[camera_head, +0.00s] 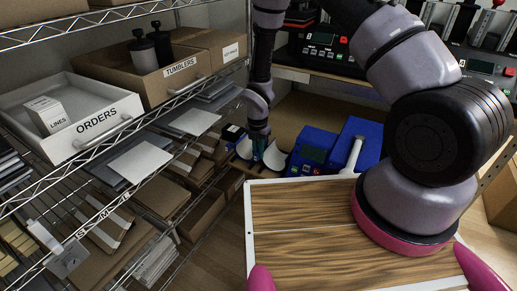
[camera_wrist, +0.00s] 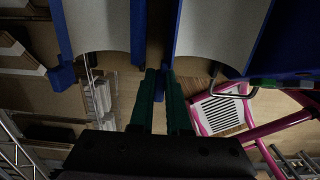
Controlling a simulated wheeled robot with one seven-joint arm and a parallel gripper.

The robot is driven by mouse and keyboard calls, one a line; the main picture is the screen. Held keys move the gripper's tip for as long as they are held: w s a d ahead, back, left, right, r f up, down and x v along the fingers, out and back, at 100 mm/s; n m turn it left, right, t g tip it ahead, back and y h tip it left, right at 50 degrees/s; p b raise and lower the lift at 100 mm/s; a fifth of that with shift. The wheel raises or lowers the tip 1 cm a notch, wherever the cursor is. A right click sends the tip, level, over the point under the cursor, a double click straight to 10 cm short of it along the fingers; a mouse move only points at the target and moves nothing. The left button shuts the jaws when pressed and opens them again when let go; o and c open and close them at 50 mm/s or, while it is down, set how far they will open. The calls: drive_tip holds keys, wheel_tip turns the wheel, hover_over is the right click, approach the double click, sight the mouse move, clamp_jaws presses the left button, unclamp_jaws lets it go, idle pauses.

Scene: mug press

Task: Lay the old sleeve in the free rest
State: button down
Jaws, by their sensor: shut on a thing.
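My gripper (camera_wrist: 160,76), with its dark green fingers, is shut on a small blue piece (camera_wrist: 159,88) in the wrist view. I cannot tell whether this piece belongs to the old sleeve or to a rest. Two pale grey curved sheets, one on the left (camera_wrist: 97,25) and one on the right (camera_wrist: 221,30), lie just beyond the fingertips, edged in blue. I cannot tell which is the sleeve and which a rest. In the head view my gripper (camera_head: 258,150) points down between two pale rounded shapes, left (camera_head: 244,149) and right (camera_head: 274,157).
Blue machines (camera_head: 312,150) stand just right of my gripper. A wire shelf at left holds an orders tray (camera_head: 92,142) and a tumblers box (camera_head: 170,82). A wood-topped surface (camera_head: 300,215) is in front. The wrist view shows a pink frame (camera_wrist: 262,133) with a striped label (camera_wrist: 226,112).

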drive_tip(key=shift+f, duration=0.15)
unclamp_jaws()
idle(0.5)
idle(0.5)
drive_tip(key=shift+r, duration=4)
